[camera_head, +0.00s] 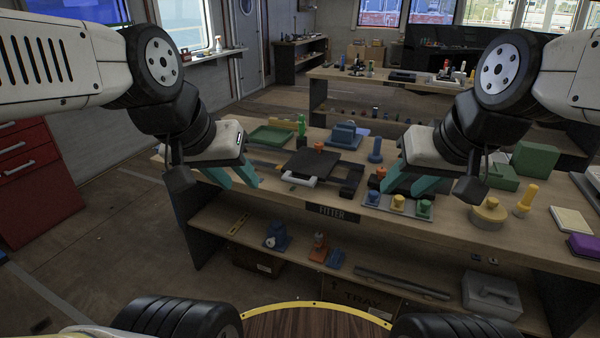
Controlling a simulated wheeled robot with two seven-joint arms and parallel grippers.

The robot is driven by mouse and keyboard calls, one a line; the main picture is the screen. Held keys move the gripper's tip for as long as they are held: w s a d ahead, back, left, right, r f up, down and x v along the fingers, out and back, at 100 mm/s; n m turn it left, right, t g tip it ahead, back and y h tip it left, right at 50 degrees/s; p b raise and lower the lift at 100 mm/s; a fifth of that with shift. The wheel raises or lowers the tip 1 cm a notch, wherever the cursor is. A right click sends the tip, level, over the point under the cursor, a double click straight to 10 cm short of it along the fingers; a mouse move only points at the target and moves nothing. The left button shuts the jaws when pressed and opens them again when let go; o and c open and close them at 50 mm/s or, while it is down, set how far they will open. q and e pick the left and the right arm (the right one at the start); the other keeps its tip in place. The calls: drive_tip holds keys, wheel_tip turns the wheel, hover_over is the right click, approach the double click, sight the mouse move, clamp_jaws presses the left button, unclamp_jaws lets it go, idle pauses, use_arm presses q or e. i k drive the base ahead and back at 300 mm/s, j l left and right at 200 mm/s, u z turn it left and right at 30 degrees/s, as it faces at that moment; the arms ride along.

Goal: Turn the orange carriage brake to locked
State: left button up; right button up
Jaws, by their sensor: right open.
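A small orange knob (319,147), which looks like the carriage brake, stands at the back of a dark flat carriage (325,166) on the workbench. The knob's lock position is too small to read. The carriage has a white handle (300,181) at its front. My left gripper (241,182) is open and empty, left of the carriage above the bench's front edge. My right gripper (404,187) is open, right of the carriage, with its fingers over or beside a row of small fittings. I cannot tell whether it touches them.
A green tray (270,138) and a green bottle-like item (302,125) stand behind the carriage. A blue peg (375,150) and a blue block (345,136) stand near it. Yellow parts (488,213) and green boxes (534,160) fill the right. A lower shelf (320,240) holds more parts.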

sight(318, 145)
drive_tip(key=i+j, duration=0.1)
drive_tip(key=i, duration=0.85)
